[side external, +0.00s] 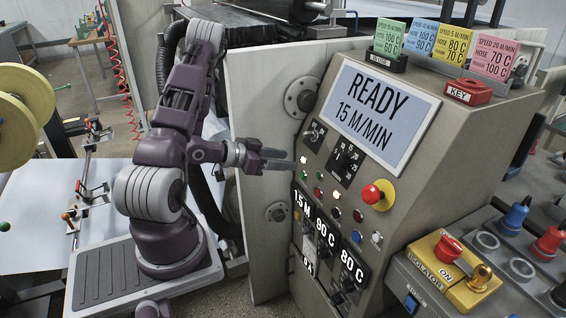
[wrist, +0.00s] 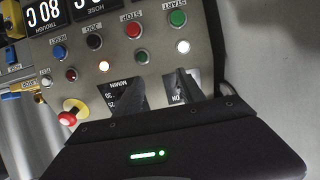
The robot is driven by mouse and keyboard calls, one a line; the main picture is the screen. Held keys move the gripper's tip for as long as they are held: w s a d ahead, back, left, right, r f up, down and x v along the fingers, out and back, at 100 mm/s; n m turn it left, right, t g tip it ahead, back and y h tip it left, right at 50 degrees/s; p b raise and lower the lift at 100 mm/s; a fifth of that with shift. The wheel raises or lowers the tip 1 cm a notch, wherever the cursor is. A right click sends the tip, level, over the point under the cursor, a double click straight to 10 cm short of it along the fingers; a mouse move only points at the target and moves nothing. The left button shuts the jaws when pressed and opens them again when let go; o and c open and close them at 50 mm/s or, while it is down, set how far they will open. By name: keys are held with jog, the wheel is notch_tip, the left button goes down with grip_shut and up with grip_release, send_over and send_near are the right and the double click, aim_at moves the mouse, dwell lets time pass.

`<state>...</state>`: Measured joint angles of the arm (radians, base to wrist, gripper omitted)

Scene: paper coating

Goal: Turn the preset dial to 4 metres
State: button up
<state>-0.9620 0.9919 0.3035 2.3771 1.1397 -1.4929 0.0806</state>
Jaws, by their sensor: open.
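The grey control panel (side external: 330,180) carries a slanted readout "1.5 M" (side external: 302,204), with "90 C" and "80 C" readouts beside it. Dark knobs sit below these readouts, too small to read; I cannot tell for certain which one is the preset dial. My gripper (side external: 279,160) is open and empty, pointing at the panel from the left, above the "1.5 M" readout. In the wrist view, where the panel appears upside down, my gripper's fingers (wrist: 160,92) spread before the M/MIN plate (wrist: 112,92) and an ON plate, partly hiding both. The "1.5 M" readout is not in the wrist view.
A large screen (side external: 376,112) reads "READY 15 M/MIN". A red emergency button (side external: 378,194) sticks out at the panel's right. Several coloured buttons, including green START (wrist: 178,18) and red STOP (wrist: 134,29), lie between plates and readouts. A yellow isolator (side external: 450,270) stands lower right.

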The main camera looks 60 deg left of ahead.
jog(key=a+f, duration=0.3)
jog(key=f, duration=1.2)
jog(key=n+h, duration=0.1)
send_near(303, 231)
jog(key=w, duration=0.1)
jog(key=x, duration=0.7)
jog(key=shift+f, duration=0.35)
jog(key=shift+w+f, duration=0.1)
grip_shut()
